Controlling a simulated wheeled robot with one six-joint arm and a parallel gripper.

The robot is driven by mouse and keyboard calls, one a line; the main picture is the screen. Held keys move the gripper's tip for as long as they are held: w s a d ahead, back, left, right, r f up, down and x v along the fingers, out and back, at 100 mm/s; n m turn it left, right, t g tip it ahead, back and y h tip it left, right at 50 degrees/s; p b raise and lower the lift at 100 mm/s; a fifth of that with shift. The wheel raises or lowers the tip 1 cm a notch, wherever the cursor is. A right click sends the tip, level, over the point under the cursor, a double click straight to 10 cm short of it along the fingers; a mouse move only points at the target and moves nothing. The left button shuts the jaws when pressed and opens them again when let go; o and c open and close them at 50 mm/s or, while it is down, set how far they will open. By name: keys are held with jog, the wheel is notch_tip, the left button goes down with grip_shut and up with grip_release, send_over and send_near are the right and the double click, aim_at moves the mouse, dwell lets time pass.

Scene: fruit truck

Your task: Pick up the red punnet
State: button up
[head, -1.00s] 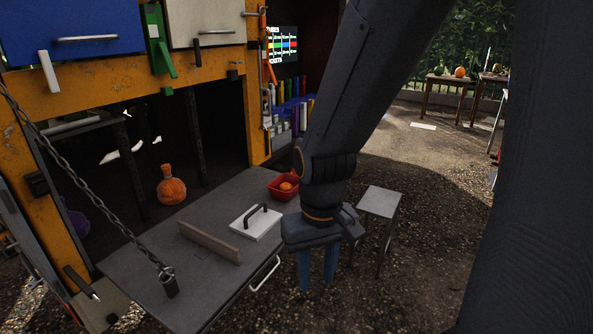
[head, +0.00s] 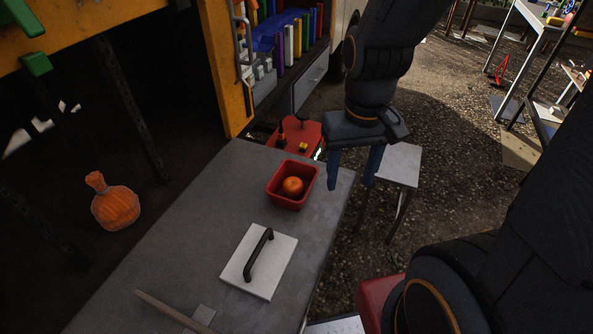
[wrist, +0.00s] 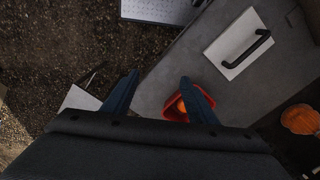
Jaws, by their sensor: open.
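The red punnet (head: 283,201) stands upright on the grey counter near its far right edge, with a round orange fruit (head: 292,186) inside. It also shows in the wrist view (wrist: 175,111), partly hidden behind one finger. My gripper (head: 353,168) is open and empty, its blue fingers pointing down. In the head view it hangs to the right of the punnet, by the counter's edge.
A white board with a black handle (head: 239,262) lies on the counter (head: 200,225) near the punnet. A small stool (head: 402,160) stands right of the counter. A red box (head: 310,135) sits beyond the counter's far end. An orange bottle-shaped object (head: 116,208) is at left.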

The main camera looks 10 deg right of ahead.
jog(key=o, duration=1)
jog(key=w+a, duration=0.1)
jog(key=w, duration=0.1)
jog(key=w+a+m+p, duration=0.1)
jog(key=w, duration=0.1)
jog(key=w+a+f+m+p, duration=0.1)
jog(key=w, duration=0.1)
jog(key=shift+w+a+g, duration=0.15)
jog(key=shift+w+g, duration=0.1)
jog(key=shift+g, duration=0.05)
jog(key=m+p, duration=0.3)
jog(key=m, duration=0.1)
send_over(293, 182)
jog(key=shift+g+y, duration=0.4)
jog(key=f, duration=0.5)
jog(key=shift+w+d, duration=0.4)
jog(key=shift+w+a+f, duration=0.1)
jog(key=shift+a+f, duration=0.1)
jog(key=shift+f, duration=0.3)
jog(key=shift+s+a+f+p, duration=0.15)
jog(key=shift+f+p, duration=0.25)
jog(key=shift+f, duration=0.8)
jog(key=shift+s+f+p, duration=0.15)
jog(key=shift+f+p, duration=0.25)
jog(key=shift+f, duration=0.8)
jog(key=shift+s+a+f+p, duration=0.15)
jog(key=shift+f+p, duration=0.25)
jog(key=shift+f, duration=0.8)
